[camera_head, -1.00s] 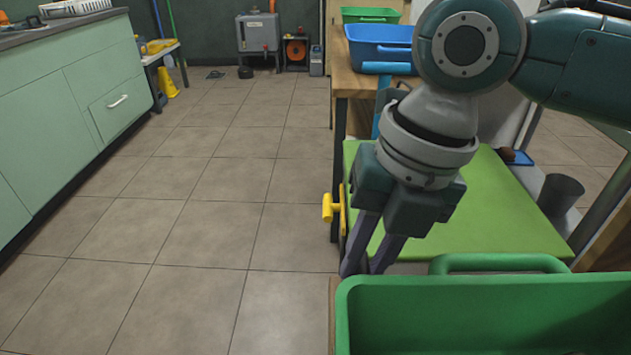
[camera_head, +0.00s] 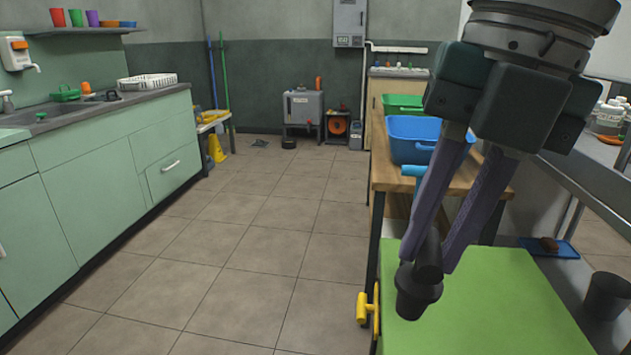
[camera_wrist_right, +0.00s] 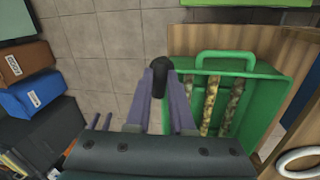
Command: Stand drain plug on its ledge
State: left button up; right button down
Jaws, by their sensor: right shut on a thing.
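My right gripper (camera_head: 430,258) hangs at the right of the head view, fingers pointing down. It is shut on a dark, stepped plug (camera_head: 420,285), the drain plug, and holds it in the air in front of the green tabletop (camera_head: 470,300). In the right wrist view the plug (camera_wrist_right: 156,72) shows as a dark rounded piece between the purple fingertips (camera_wrist_right: 157,88). The sink counter (camera_head: 75,118) runs along the left, far from the gripper. I cannot tell which surface is the plug's ledge. My left gripper is not in view.
A wooden table with a blue tub (camera_head: 414,140) and a green tub (camera_head: 403,103) stands beyond the gripper. A yellow handle (camera_head: 368,310) sticks out beside the green top. In the wrist view a green crate (camera_wrist_right: 238,62) holds cane pieces. The floor at the middle is clear.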

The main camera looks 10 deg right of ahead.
jog(key=s+d+r+m+h+p, duration=0.1)
jog(key=r+m+p, duration=0.9)
jog(key=r+p, duration=1)
jog(key=s+d+r+m+h+p, duration=0.1)
jog(key=s+r+m+p, duration=0.3)
jog(key=r+m+p, duration=0.7)
jog(key=s+d+r+m+h+p, duration=0.2)
jog(key=r+m+p, duration=0.8)
jog(key=r+p, duration=1.9)
notch_tip(320, 180, up, 6)
jog(key=shift+s+d+f+g, duration=0.2)
jog(key=shift+s+d+g, duration=0.2)
jog(key=shift+s+d, duration=0.2)
jog(key=shift+w, duration=0.1)
